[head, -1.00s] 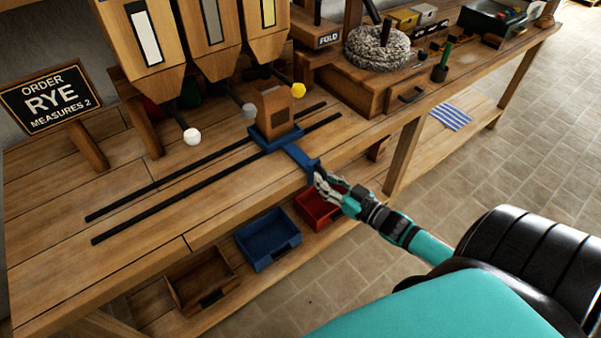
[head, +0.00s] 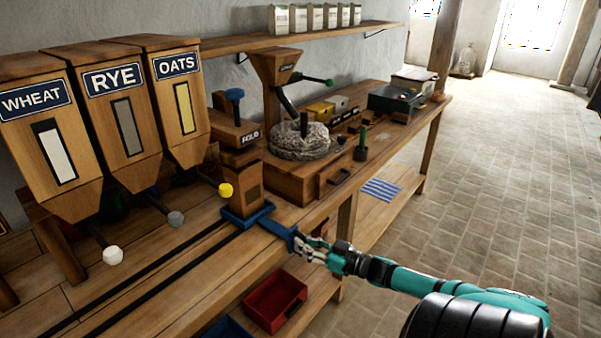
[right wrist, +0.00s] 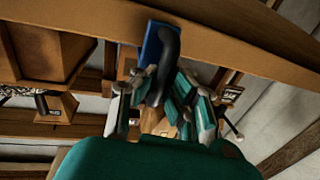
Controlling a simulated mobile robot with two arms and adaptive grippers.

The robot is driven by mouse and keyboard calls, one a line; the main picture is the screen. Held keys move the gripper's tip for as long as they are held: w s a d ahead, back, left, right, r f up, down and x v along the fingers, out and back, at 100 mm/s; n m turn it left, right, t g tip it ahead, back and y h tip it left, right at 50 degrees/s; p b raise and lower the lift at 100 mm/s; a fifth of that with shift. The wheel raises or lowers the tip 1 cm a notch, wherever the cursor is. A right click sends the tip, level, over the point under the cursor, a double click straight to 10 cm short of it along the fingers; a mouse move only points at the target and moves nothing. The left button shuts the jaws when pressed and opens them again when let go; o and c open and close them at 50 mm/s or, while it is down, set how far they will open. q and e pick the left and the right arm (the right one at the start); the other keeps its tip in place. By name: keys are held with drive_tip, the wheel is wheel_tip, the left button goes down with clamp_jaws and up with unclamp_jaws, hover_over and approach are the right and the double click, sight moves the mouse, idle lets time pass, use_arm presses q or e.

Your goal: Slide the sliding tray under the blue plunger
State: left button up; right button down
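The blue sliding tray (head: 262,219) carries a wooden box (head: 242,182) and sits near the right end of two dark rails. The blue plunger (head: 235,95) stands above a wooden block marked FOLD, just above and behind the wooden box in the picture. I cannot tell whether they line up. My right gripper (head: 311,248) is closed around the tray's front handle. In the right wrist view, the dark curved handle (right wrist: 167,60) of the blue tray lies between the fingers (right wrist: 158,97). My left gripper is not in view.
Wheat, rye and oats hoppers with white (head: 113,256), grey (head: 176,218) and yellow (head: 225,190) knobs stand at left. A millstone (head: 299,142) and wooden drawer unit are right of the tray. A red bin (head: 275,301) is below. The floor at right is clear.

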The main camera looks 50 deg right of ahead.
drive_tip(key=shift+d, duration=0.25)
drive_tip(key=c, duration=1.3)
unclamp_jaws()
drive_tip(key=shift+s+d, duration=0.2)
drive_tip(key=shift+a, duration=0.1)
drive_tip(key=shift+s, duration=0.1)
drive_tip(key=v, duration=1.1)
drive_tip(key=shift+s, duration=0.4)
